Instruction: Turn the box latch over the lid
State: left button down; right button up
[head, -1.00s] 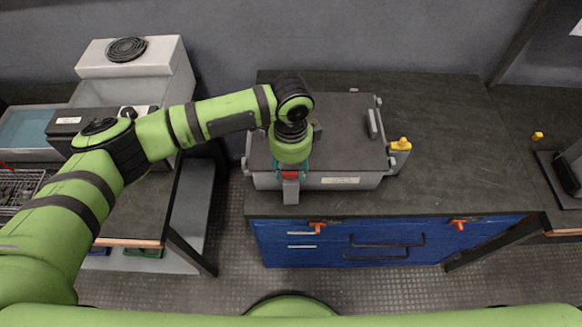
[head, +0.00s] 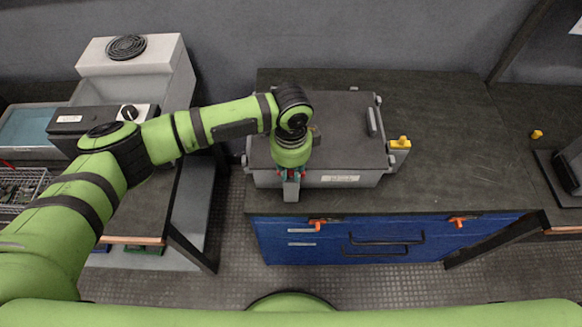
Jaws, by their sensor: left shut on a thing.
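A grey box (head: 335,181) with a dark grey flat lid (head: 345,118) stands on the dark worktop. My left gripper (head: 291,177) points down at the box's front edge, left of its middle. It is shut on the box latch (head: 291,192), a grey tab whose lower part shows below the fingers at the box front. The wrist hides the upper part of the latch and some of the lid, so its exact angle to the lid is unclear. My right gripper is not in view.
A yellow-topped grey piece (head: 400,147) stands beside the box's right side. The worktop (head: 450,140) to the right is mostly clear. Blue drawers (head: 385,240) with orange latches (head: 318,224) are below. A grey machine (head: 140,68) stands at the left.

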pick_arm(q)
jog(key=m+p, duration=0.1)
jog(key=m, duration=0.7)
jog(key=shift+m, duration=0.3)
jog(key=m, duration=0.4)
jog(key=shift+w+a, duration=0.15)
jog(key=shift+m, duration=2.2)
jog(key=c, duration=1.1)
grip_release()
